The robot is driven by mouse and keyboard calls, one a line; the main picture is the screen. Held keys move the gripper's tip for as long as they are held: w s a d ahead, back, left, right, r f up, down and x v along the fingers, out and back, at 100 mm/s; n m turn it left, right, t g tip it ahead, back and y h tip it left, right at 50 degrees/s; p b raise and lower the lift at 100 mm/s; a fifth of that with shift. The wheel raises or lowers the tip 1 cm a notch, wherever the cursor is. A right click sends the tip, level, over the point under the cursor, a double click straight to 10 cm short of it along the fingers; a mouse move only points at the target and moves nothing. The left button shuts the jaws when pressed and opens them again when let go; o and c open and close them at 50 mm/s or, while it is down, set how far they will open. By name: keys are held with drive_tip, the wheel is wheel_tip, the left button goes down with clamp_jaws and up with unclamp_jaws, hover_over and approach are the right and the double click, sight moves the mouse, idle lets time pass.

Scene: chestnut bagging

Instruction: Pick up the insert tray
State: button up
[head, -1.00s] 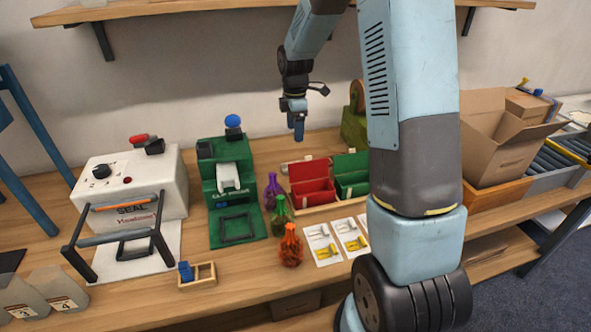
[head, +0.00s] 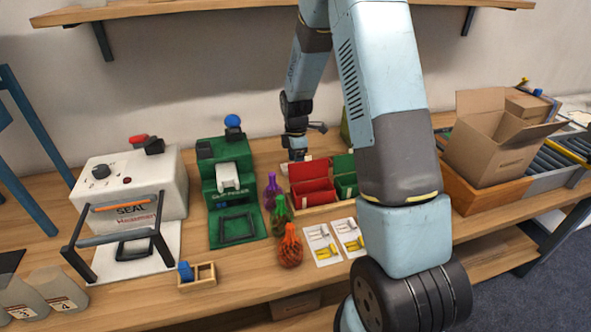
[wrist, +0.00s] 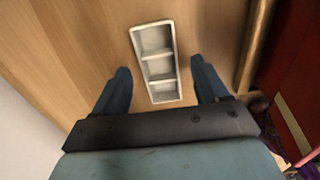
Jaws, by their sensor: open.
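The insert tray (wrist: 149,71) is a small white tray with three compartments in a row, lying on the wooden bench in the wrist view. My gripper (wrist: 160,68) is open, with one blue finger on each side of the tray; no finger contact is visible. In the head view my gripper (head: 296,153) points down behind the wooden box with red and green bins (head: 312,183). There the tray is mostly hidden; I cannot make it out clearly.
The box's wooden edge and red bin (wrist: 291,75) lie close right of the gripper in the wrist view. Purple (head: 272,190), green (head: 281,215) and orange (head: 290,248) net bags stand in front. A green press (head: 222,180) stands to the left. A wall is behind.

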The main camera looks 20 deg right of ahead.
drive_tip(key=shift+f, duration=0.6)
drive_tip(key=shift+c, duration=0.4)
drive_tip(key=c, duration=1.1)
drive_tip(key=shift+o, duration=0.2)
drive_tip(key=shift+r, duration=0.1)
